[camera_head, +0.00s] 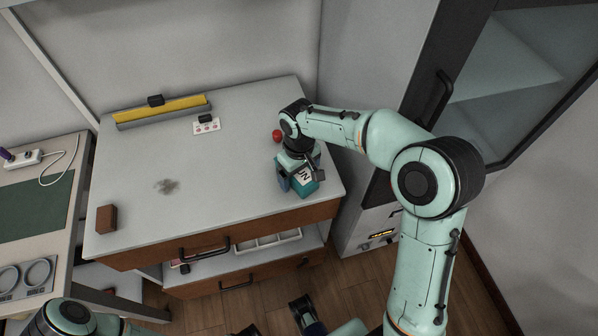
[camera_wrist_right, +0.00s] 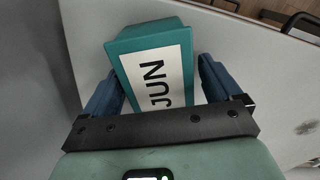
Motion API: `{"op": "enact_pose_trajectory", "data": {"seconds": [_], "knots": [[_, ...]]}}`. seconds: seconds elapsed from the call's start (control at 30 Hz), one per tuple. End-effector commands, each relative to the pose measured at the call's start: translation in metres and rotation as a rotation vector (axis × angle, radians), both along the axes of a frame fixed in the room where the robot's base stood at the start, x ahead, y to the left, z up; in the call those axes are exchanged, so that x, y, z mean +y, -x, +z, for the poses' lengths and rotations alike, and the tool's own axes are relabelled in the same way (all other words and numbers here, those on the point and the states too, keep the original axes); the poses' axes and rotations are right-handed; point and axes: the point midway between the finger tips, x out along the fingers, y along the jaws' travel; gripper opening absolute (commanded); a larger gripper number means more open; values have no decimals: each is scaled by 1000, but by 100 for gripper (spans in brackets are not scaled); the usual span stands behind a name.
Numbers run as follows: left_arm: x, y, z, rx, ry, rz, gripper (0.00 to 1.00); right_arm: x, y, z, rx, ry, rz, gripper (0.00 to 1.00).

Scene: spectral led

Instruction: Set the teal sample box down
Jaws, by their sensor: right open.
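The teal sample box (camera_head: 303,184), with a white label reading JUN, is on the grey cabinet top (camera_head: 225,180) near its right front corner. It also shows in the right wrist view (camera_wrist_right: 152,65), lying between the blue fingers. My right gripper (camera_head: 298,180) is open around the box, with the fingers apart from its sides; it also shows in the right wrist view (camera_wrist_right: 160,90). The gripper hides part of the box in the head view. Parts of my left arm show at the bottom edge, but its fingers are not clear.
A red ball-like object (camera_head: 277,135) sits just behind the box. A brown block (camera_head: 106,219), a yellow-and-grey bar (camera_head: 162,110) and a small white panel (camera_head: 206,126) are on the top. A dark smudge (camera_head: 167,186) marks its clear middle. A tall cabinet (camera_head: 365,120) stands right.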

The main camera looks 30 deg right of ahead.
Motion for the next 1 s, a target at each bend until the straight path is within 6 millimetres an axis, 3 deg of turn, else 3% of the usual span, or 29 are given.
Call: {"op": "enact_pose_trajectory", "data": {"seconds": [0.23,0.5,0.7,1.0], "knots": [[0,1,4,6,1,-2,43,0,-1,21,-4,-1,1,92],[0,4,12,17,2,-3,43,0,-1,80,-5,-1,0,92],[0,4,17,21,3,-5,43,0,-1,112,-3,0,0,92],[0,3,18,20,3,-4,43,0,0,124,0,0,0,92]]}}
